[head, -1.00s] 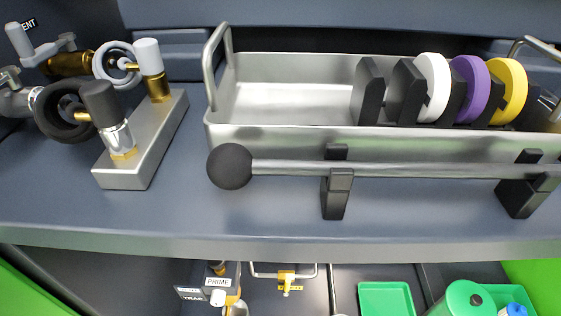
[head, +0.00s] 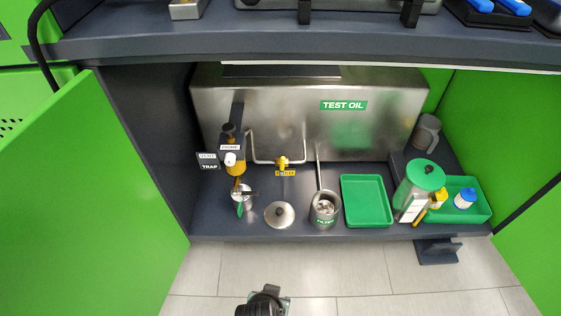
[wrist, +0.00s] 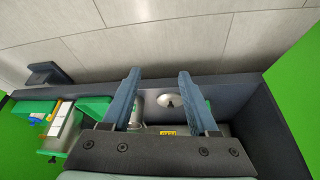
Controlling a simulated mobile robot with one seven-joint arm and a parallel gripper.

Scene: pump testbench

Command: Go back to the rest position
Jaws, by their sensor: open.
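My gripper (wrist: 160,78) shows in the wrist view with its two blue-grey fingers apart and nothing between them. Beyond the fingers are the shelf edge and the tiled floor. A round metal lid (wrist: 170,101) shows in the gap between the fingers, on the shelf surface. In the head view a dark part of my arm shows at the bottom centre, over the floor; the fingers cannot be made out there.
Under the bench stand a steel test oil tank (head: 270,105), trap assembly (head: 235,160), lid (head: 279,215), filter cup (head: 324,208), green tray (head: 367,200) and green canister (head: 420,185). An open green door (head: 90,170) is left. The tiled floor (head: 350,265) in front is clear.

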